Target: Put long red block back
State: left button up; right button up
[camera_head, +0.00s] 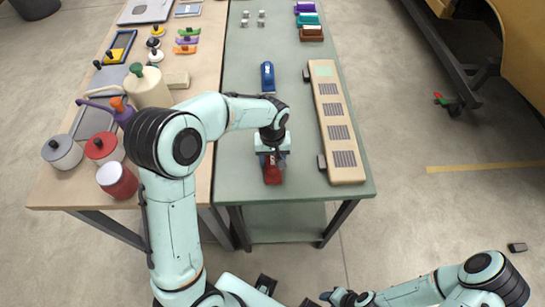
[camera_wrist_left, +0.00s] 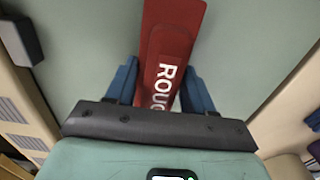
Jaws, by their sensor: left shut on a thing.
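The long red block (camera_head: 273,174) is at the near part of the green table, below my left gripper (camera_head: 272,155). In the left wrist view the red block (camera_wrist_left: 168,50) has white letters reading "ROUG", partly hidden at the gripper's edge. The blue fingers of my left gripper (camera_wrist_left: 160,88) stand on both sides of it, shut on it. I cannot tell whether the block touches the table. My right arm is low at the bottom right of the head view; its gripper (camera_head: 338,297) is small and its jaws are unclear.
A long wooden board (camera_head: 325,100) with dark grids lies on the right side of the green table (camera_head: 245,150). A blue block (camera_head: 267,76) stands beyond my gripper. Purple (camera_head: 304,7), teal (camera_head: 307,19) and brown-red (camera_head: 311,34) blocks sit far back. Pots crowd the left wooden table (camera_head: 60,185).

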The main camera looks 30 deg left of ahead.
pick_arm(q)
jog(key=shift+f, duration=0.2)
jog(key=o, duration=0.9)
pick_arm(e)
jog(key=shift+s+f, duration=0.1)
pick_arm(q)
jog(key=shift+r, duration=0.2)
jog(key=shift+r, duration=0.3)
notch_tip(320, 180, up, 12)
jog(key=shift+f+p, duration=0.25)
jog(key=shift+p, duration=0.35)
pick_arm(e)
jog(key=shift+w+r, duration=0.6)
jog(key=shift+r, duration=0.25)
